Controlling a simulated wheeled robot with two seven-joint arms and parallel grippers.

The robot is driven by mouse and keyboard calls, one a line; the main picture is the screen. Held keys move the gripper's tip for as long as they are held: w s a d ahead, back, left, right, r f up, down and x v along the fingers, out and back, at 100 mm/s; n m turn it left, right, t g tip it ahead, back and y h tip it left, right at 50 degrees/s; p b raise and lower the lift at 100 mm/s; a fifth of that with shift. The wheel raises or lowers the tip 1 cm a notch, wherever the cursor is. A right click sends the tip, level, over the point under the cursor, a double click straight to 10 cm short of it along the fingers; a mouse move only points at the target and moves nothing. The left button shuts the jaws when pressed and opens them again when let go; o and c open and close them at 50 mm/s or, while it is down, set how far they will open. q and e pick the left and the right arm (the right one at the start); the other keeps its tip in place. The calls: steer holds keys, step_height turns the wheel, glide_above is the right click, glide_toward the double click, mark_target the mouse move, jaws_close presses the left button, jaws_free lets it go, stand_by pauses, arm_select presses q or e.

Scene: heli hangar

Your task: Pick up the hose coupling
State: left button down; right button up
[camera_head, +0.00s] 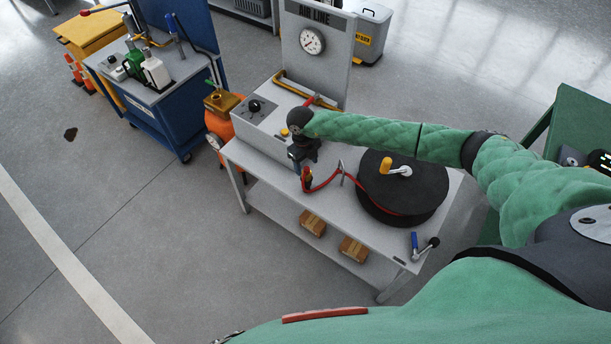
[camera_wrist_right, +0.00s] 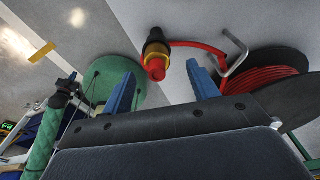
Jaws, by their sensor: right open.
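The hose coupling (camera_head: 307,179) is at the free end of the red hose, near the front edge of the grey workbench (camera_head: 262,178). In the right wrist view the coupling (camera_wrist_right: 155,55) shows its red tip, yellow ring and black body. My right gripper (camera_head: 300,158) is just above and behind it in the head view, partly hidden by its own wrist. In the wrist view the blue fingers of my right gripper (camera_wrist_right: 161,88) are spread, with the coupling beyond the gap between them and apart from both. My left gripper cannot be made out.
A black hose reel (camera_head: 402,190) with a yellow-knobbed crank stands right of the coupling. A bent metal hose guide (camera_head: 341,172) stands between them. A gauge panel (camera_head: 318,45) rises at the back. A blue cart (camera_head: 165,100) and orange cylinder (camera_head: 218,125) stand left. Floor in front is clear.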

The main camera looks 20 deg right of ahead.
mark_target(306, 168)
steer(key=f, duration=0.2)
steer(key=f+b, duration=0.1)
steer(key=shift+s+a+f, duration=0.1)
steer(key=shift+s+f, duration=0.25)
steer(key=shift+s, duration=0.05)
steer(key=shift+f, duration=0.5)
arm_select(q)
steer(key=w, duration=0.1)
steer(key=w+r, duration=0.1)
steer(key=shift+w+d, duration=0.25)
steer(key=shift+w, duration=0.05)
arm_select(e)
steer(key=shift+r, duration=0.1)
steer(key=c, duration=1.1)
